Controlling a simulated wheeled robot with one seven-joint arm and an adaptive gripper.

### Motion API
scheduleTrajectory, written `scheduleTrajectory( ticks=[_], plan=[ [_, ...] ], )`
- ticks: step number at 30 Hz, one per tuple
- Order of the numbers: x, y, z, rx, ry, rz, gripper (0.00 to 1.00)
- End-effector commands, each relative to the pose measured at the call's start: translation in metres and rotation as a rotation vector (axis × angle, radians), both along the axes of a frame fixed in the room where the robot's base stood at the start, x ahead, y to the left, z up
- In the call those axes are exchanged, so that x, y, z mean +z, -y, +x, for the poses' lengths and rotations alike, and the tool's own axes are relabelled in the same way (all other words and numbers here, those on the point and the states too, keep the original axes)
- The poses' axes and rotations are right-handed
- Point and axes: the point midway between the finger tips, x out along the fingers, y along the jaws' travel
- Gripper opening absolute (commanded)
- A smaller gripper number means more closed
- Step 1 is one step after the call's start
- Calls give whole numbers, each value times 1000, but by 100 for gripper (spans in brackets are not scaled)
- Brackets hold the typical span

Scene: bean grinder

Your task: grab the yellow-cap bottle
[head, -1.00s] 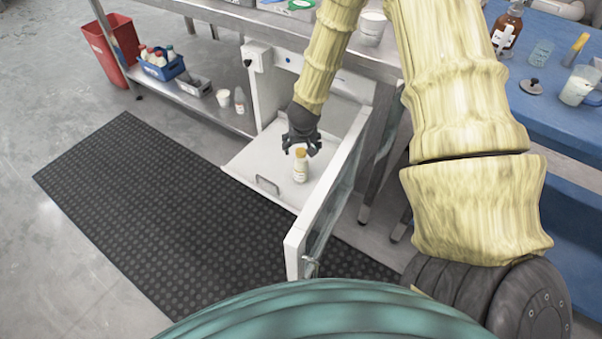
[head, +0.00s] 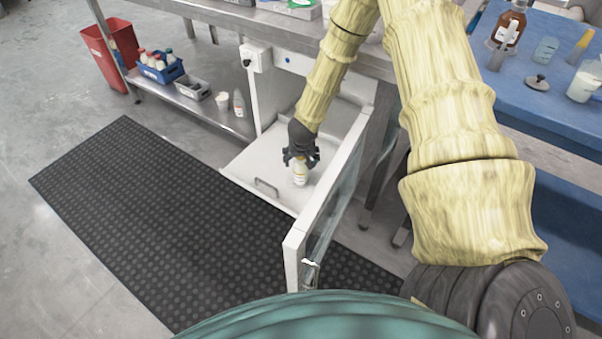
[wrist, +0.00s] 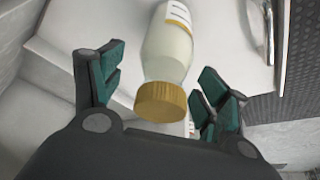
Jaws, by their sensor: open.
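The yellow-cap bottle (head: 300,174) stands upright on the white pull-out tray (head: 237,173) of the open cabinet. In the wrist view the bottle (wrist: 168,55) is pale with a yellow-edged label, and its ribbed yellow cap (wrist: 161,101) points toward my gripper. My gripper (head: 301,160) is over the top of the bottle in the head view and hides the cap there. In the wrist view my open gripper (wrist: 160,90) has one finger on each side of the bottle's cap end, with gaps visible on both sides.
The open glass door (head: 325,215) stands close on the right of the tray. The tray's metal handle (head: 266,187) is at its front edge. A steel shelf (head: 205,108) on the left holds a blue crate (head: 160,70), a cup and another bottle. The dark mat (head: 150,205) is clear.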

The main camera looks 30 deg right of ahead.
Motion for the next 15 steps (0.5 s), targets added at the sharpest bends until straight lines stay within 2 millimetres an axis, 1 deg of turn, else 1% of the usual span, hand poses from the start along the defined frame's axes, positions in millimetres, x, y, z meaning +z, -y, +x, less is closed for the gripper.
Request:
scheduleTrajectory(
  ticks=[1,3,9,10,14,15],
  plan=[
    [-7,1,2,0,-1,0,75],
    [-10,2,4,0,0,1,75],
    [-9,2,4,1,0,0,75],
    [-9,2,4,1,0,0,73],
    [-9,2,4,1,0,0,49],
    [-9,2,4,1,-1,0,42]
  ],
)
